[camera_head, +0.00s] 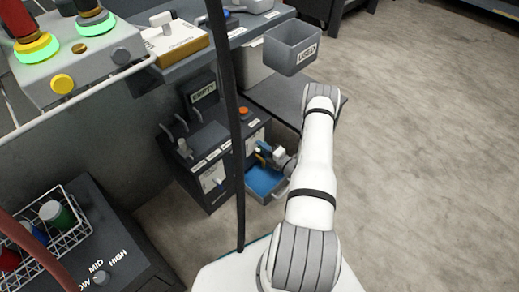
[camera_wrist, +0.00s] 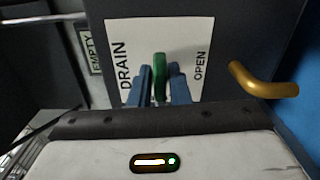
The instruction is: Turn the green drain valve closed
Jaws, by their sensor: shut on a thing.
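The green drain valve (camera_wrist: 159,68) is a narrow green handle in front of a white plate (camera_wrist: 190,45) marked DRAIN and OPEN in the wrist view. The handle looks upright in that picture. The blue fingers of my gripper (camera_wrist: 159,84) stand on either side of it and are shut on it. In the head view my gripper (camera_head: 262,152) reaches low to the front of a dark cabinet, above a blue-lined tray. The valve is hidden there behind my gripper.
A brass spout (camera_wrist: 265,82) sticks out right of the plate. The dark cabinet (camera_head: 205,160) stands behind a black upright post (camera_head: 232,120). A grey USED bin (camera_head: 290,48) is above. A wire basket (camera_head: 50,225) stands at left. Open floor (camera_head: 430,150) lies at right.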

